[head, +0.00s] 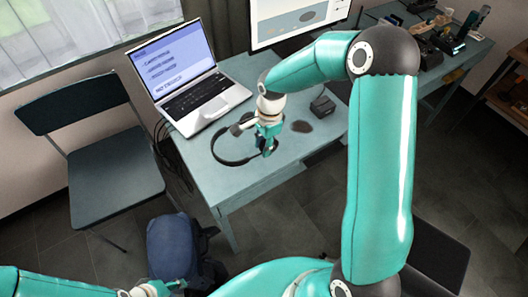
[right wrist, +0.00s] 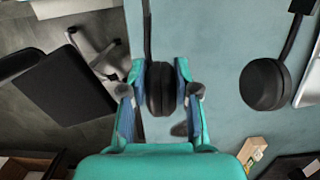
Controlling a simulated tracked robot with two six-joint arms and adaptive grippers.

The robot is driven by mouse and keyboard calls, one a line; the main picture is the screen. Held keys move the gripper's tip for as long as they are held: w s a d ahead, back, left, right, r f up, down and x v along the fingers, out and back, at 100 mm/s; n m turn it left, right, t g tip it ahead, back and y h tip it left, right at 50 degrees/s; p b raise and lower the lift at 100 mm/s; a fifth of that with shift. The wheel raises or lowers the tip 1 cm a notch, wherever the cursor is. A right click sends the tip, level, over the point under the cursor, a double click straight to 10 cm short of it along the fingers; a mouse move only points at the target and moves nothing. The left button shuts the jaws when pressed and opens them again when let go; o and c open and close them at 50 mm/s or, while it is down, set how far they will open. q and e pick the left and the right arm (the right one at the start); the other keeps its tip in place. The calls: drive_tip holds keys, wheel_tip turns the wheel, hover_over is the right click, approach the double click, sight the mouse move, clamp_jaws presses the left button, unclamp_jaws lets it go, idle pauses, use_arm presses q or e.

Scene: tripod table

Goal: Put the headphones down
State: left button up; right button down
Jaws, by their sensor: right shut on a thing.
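The black headphones (head: 228,162) are at the front of the blue-grey table (head: 232,192), left of its middle in the head view. My right gripper (head: 267,148) is shut on one ear cup; in the right wrist view this cup (right wrist: 160,88) sits between the two blue finger pads. The other ear cup (right wrist: 265,85) shows to the right over the tabletop. I cannot tell whether the headphones touch the table or hang just above it. My left gripper (head: 162,288) is at the bottom edge, far from the headphones, and its fingers are too unclear to judge.
An open laptop (head: 200,100) stands behind the headphones, with a monitor (head: 295,22) at the back. A small dark box (head: 322,106) and a flat dark item (head: 301,126) lie to the right. A chair (head: 115,165) stands left. The table's front left corner is bare.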

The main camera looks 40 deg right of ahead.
drive_tip(key=shift+f+p, duration=0.3)
drive_tip(key=shift+f, duration=2.25)
drive_tip(key=c, duration=0.8)
unclamp_jaws()
drive_tip(key=shift+c, duration=0.2)
drive_tip(key=shift+r, duration=0.15)
drive_tip(key=r, duration=0.4)
drive_tip(key=d+r+b, duration=0.1)
drive_tip(key=r, duration=0.6)
drive_tip(key=shift+s+d+r, duration=0.1)
drive_tip(key=shift+d+r, duration=0.15)
drive_tip(key=shift+r, duration=0.15)
